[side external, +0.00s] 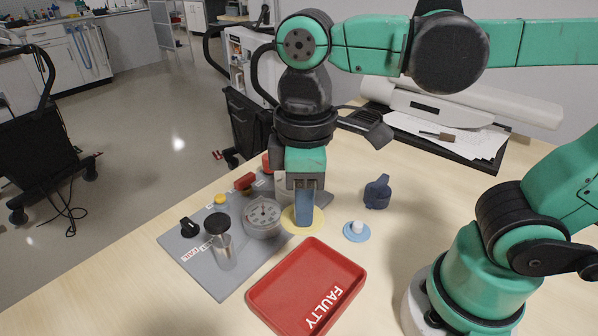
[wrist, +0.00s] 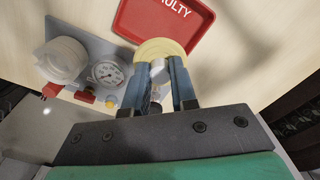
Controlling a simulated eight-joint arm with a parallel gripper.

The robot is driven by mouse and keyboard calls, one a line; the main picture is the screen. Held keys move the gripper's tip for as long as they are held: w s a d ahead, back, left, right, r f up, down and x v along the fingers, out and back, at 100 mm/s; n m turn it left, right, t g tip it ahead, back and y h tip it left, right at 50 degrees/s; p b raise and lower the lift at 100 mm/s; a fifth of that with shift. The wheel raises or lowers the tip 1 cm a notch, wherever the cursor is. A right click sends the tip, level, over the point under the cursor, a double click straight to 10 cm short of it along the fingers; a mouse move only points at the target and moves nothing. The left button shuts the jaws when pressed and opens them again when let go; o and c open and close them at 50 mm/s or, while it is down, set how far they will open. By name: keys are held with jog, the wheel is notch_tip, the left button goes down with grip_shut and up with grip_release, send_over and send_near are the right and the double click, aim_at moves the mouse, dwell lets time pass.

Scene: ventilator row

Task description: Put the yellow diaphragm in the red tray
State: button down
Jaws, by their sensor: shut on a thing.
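The yellow diaphragm (side external: 288,217) is a thin round disc at the lower end of my gripper (side external: 304,222), just behind the red tray in the side view. In the wrist view, the diaphragm (wrist: 160,46) has a pale knob between the two blue fingers of my gripper (wrist: 160,68), which are shut on it. The disc looks roughly level; I cannot tell whether it touches the table. The red tray (side external: 262,297), marked FAULTY, lies empty in front of it. In the wrist view the disc overlaps the edge of the tray (wrist: 137,12).
A blue disc with a white knob (side external: 357,231) lies right of my gripper. A dark blue part (side external: 377,192) stands behind it. A grey board (side external: 190,250) at left carries a gauge (side external: 263,215), a clear cylinder with a black top (side external: 222,245) and coloured knobs.

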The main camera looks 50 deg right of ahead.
notch_tip(320, 180, down, 13)
jog(key=shift+f, duration=0.1)
dwell(0.6)
jog(key=shift+f, duration=0.55)
jog(key=c, duration=0.7)
grip_release()
jog(key=shift+r, duration=0.1)
notch_tip(320, 180, up, 13)
jog(key=shift+f, duration=0.15)
jog(key=w+d+f+m+t, duration=0.1)
jog(key=w+d+m+t, duration=0.5)
jog(key=d, duration=0.3)
jog(key=shift+m+t, duration=0.6)
jog(key=shift+m, duration=0.2)
